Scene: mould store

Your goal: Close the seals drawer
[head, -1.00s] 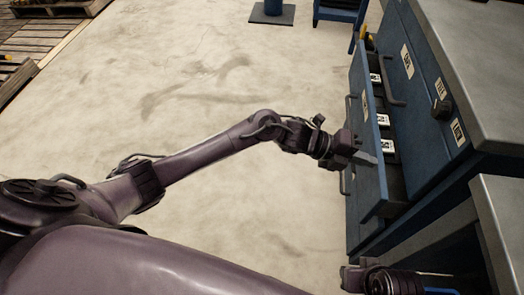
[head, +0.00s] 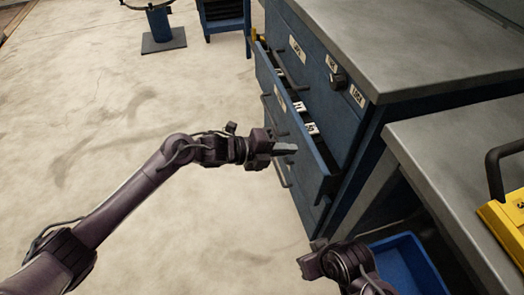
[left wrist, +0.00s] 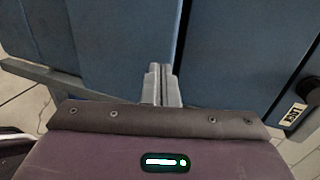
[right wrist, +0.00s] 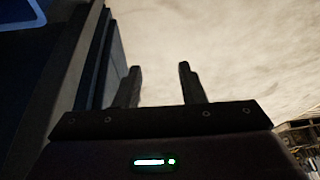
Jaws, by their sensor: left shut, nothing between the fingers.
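The pulled-out drawer (head: 298,125) of the blue cabinet stands partly open in the head view, with white-labelled contents showing in the gap behind its front. The label on its front is too small to read. My left gripper (head: 288,149) is shut and empty, its fingertips at the outer face of the drawer front near the near end; I cannot tell whether they touch. In the left wrist view the closed fingers (left wrist: 162,85) point at a blue panel (left wrist: 120,40). My right gripper (head: 308,258) is low beside the bench; in the right wrist view its fingers (right wrist: 158,85) are apart and empty.
The cabinet's grey top (head: 390,40) and a lower grey bench (head: 450,150) with a yellow case (head: 508,222) are at right. A blue bin (head: 405,265) sits under the bench. A blue stand (head: 160,25) is at the back. The floor left of the cabinet is clear.

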